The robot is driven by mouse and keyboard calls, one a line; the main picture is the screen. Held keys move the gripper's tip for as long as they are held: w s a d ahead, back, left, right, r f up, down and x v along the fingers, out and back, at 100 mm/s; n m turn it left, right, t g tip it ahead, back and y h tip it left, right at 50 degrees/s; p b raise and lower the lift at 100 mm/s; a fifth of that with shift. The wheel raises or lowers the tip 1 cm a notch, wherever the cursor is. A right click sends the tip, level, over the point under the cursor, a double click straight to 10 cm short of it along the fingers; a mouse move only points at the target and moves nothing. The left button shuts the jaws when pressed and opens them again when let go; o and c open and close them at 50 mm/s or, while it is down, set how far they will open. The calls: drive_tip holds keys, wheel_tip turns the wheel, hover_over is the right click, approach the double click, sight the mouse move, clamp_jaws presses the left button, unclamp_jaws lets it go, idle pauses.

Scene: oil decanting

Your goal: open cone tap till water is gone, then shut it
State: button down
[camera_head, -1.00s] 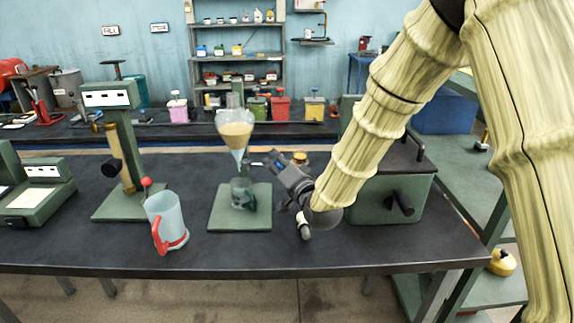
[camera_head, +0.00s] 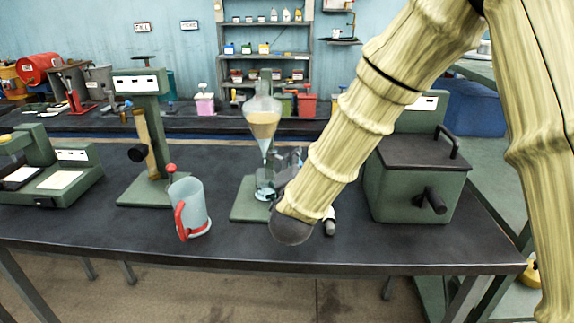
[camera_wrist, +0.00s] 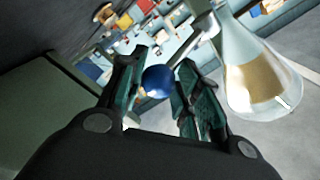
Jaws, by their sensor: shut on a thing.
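The glass cone (camera_head: 263,124) stands on its green stand (camera_head: 247,200) near the middle of the bench in the head view. It holds a tan layer with a paler part below. A clear vessel (camera_head: 265,185) sits under its tip with some liquid at the bottom. In the wrist view the cone (camera_wrist: 262,85) is at the right, tilted in the picture. My gripper (camera_wrist: 156,85) is shut on a round blue knob (camera_wrist: 156,81), which shows between its fingers. In the head view my arm mostly hides the gripper and the tap.
A clear jug (camera_head: 190,205) with a red handle stands left of the stand. A green column device (camera_head: 145,140) is behind it. A green box (camera_head: 418,180) with a black lid stands right of my arm. The bench front is mostly clear.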

drive_tip(key=shift+s+a+f+b, duration=0.35)
drive_tip(key=shift+s+a+f, duration=0.25)
drive_tip(key=shift+s, duration=0.2)
drive_tip(key=shift+s+r, duration=0.1)
drive_tip(key=c, duration=1.5)
unclamp_jaws()
drive_tip(key=o, duration=0.4)
drive_tip(key=shift+c, duration=0.2)
drive_tip(key=shift+o, duration=0.2)
drive_tip(key=shift+w, duration=0.35)
drive_tip(key=s+a, duration=0.1)
drive_tip(key=s, duration=1.1)
drive_tip(key=shift+r, duration=0.15)
